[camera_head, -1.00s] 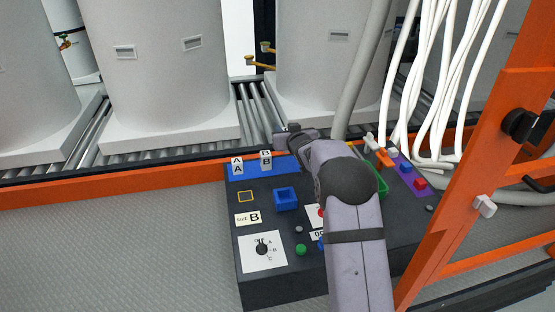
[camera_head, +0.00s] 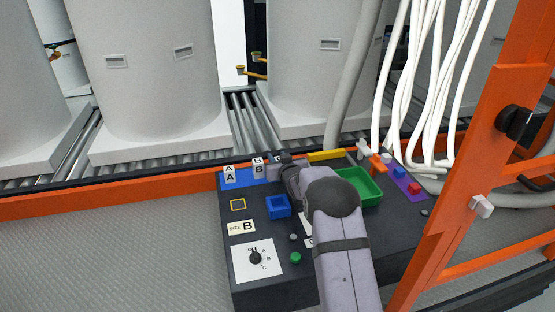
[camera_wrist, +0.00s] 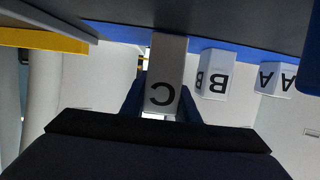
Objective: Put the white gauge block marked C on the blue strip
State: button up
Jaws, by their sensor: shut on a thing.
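The white gauge block marked C (camera_wrist: 163,85) is between the fingers of my gripper (camera_wrist: 160,108) in the wrist view, its letter upside down there. My gripper (camera_head: 277,162) is shut on it, over the right part of the blue strip (camera_head: 222,183) at the back of the dark console. In the head view only a sliver of block C shows behind my wrist. Blocks B (camera_head: 258,168) and A (camera_head: 229,174) stand on the strip to the left. In the wrist view, block C is beside block B (camera_wrist: 214,75), apart from it. Whether C touches the strip is unclear.
Block A also shows in the wrist view (camera_wrist: 277,80). A yellow strip (camera_head: 326,155) lies right of my gripper, with a green tray (camera_head: 366,187) in front. White hoses hang at the right.

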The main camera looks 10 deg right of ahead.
jog(key=shift+f, duration=0.1)
jog(key=o, duration=1.2)
jog(key=shift+s+r, duration=0.1)
jog(key=shift+r, duration=0.1)
jog(key=shift+p+v, duration=0.5)
jog(key=shift+v, duration=5.4)
